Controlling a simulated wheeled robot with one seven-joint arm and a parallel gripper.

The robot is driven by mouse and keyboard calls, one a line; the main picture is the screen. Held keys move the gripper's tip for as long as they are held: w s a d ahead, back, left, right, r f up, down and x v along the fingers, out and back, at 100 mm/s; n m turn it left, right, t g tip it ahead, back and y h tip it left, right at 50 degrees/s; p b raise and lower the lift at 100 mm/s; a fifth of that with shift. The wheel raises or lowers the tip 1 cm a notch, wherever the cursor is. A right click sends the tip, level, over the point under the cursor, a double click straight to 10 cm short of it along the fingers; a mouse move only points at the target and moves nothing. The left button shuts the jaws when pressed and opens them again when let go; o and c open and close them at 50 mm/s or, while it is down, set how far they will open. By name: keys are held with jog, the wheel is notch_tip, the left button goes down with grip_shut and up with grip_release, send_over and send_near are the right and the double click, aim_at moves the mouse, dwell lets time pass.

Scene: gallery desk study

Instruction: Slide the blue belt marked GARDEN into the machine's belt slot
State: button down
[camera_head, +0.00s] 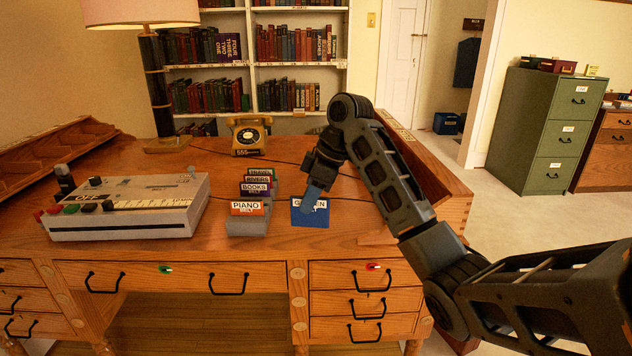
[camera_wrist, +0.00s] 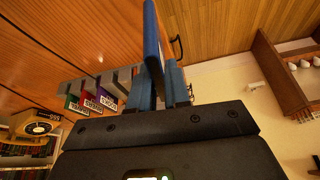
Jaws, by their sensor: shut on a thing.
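The blue belt marked GARDEN (camera_head: 310,218) is a flat card with a white label, to the right of the belt rack. My gripper (camera_head: 314,196) reaches down from above and is shut on it, partly covering the label. In the wrist view the belt (camera_wrist: 152,38) shows edge-on between the fingers. I cannot tell whether its lower edge touches the desk.
A grey rack (camera_head: 246,226) holds several belts, including an orange PIANO belt (camera_head: 247,208), between the machine and my gripper. A yellow telephone (camera_head: 248,135) and a lamp (camera_head: 161,90) stand behind. Bare desk (camera_head: 262,262) lies in front of the rack.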

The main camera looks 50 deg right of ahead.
jog(key=s+a+f+m+h, duration=0.1)
jog(key=s+a+f+m, duration=0.1)
jog(key=a+f, duration=1.1)
jog(key=s+a+f+m+h, duration=0.1)
jog(key=s+a+f+m, duration=0.2)
jog(key=a+f, duration=1.1)
jog(key=shift+a+m+t, duration=0.3)
jog(key=shift+a+m, duration=0.1)
jog(key=shift+a, duration=0.85)
jog(key=shift+s, duration=0.1)
